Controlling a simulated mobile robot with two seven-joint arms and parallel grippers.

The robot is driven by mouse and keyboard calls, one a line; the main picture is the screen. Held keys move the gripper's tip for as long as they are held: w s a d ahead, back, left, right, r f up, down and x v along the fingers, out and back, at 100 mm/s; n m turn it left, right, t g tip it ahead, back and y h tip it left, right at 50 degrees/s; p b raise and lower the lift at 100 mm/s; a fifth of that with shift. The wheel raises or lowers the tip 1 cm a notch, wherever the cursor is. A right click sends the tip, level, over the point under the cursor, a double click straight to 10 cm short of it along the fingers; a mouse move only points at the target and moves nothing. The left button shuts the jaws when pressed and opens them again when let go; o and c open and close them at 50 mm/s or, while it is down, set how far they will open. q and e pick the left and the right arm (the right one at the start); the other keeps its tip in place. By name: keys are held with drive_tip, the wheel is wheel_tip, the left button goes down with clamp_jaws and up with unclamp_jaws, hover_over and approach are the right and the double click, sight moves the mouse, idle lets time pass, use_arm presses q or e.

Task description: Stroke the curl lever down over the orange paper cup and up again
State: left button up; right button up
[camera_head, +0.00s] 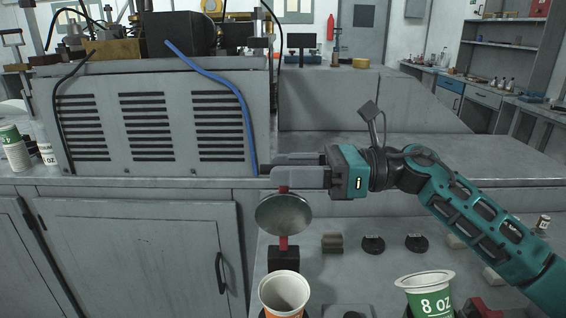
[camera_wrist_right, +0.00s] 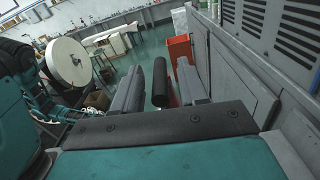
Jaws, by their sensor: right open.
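The orange paper cup (camera_head: 268,299) stands upright at the bottom of the head view, its open mouth up and its lower part cut off. Behind it is a black block (camera_head: 284,258) with a red post. The curl lever's round grey disc (camera_head: 283,214) is tilted above and behind the cup, apart from it. My right gripper (camera_head: 273,165) reaches in from the right, just above the disc, at the top of the red lever part. In the right wrist view my right gripper (camera_wrist_right: 160,95) is open, with a black bar (camera_wrist_right: 160,83) between its fingers. Contact cannot be told. My left gripper is out of view.
A green-and-white 8 oz cup (camera_head: 430,302) stands to the right of the orange one. A grey vented machine housing (camera_head: 165,120) with a blue cable stands behind on the left.

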drive_tip(key=shift+a, duration=0.6)
clamp_jaws()
